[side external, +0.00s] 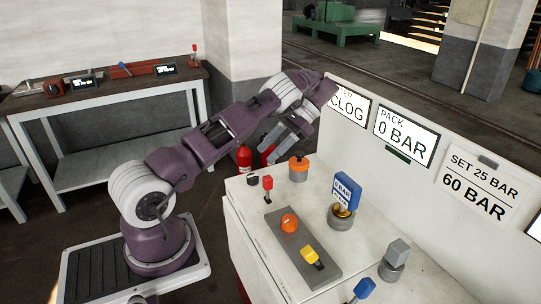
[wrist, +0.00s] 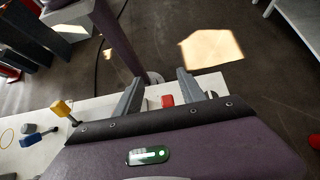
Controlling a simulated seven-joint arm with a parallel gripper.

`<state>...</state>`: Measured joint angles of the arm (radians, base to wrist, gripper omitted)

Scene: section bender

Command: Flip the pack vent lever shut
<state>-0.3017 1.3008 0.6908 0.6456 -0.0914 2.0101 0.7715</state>
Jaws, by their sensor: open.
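A white bench top (side external: 240,200) carries several coloured controls, and no readable label shows which is the pack vent lever. A small red-topped lever (side external: 267,184) stands upright near the left end. A yellow-handled lever (side external: 309,254) sits tilted on a grey plate, and a blue-handled lever (side external: 363,289) is at the front edge. My gripper (side external: 272,144) is open and empty, in the air beyond the bench's left end, apart from the levers. In the wrist view its fingers (wrist: 158,76) are spread, with a red piece (wrist: 167,101) showing between them, partly hidden by the gripper body.
An orange-topped knob (side external: 299,165), an orange dial (side external: 289,223), a blue "0 BAR" gauge (side external: 346,191) and a grey block (side external: 397,251) crowd the bench. A wall panel with a "PACK 0 BAR" sign (side external: 404,134) runs behind. A side table (side external: 120,90) stands left.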

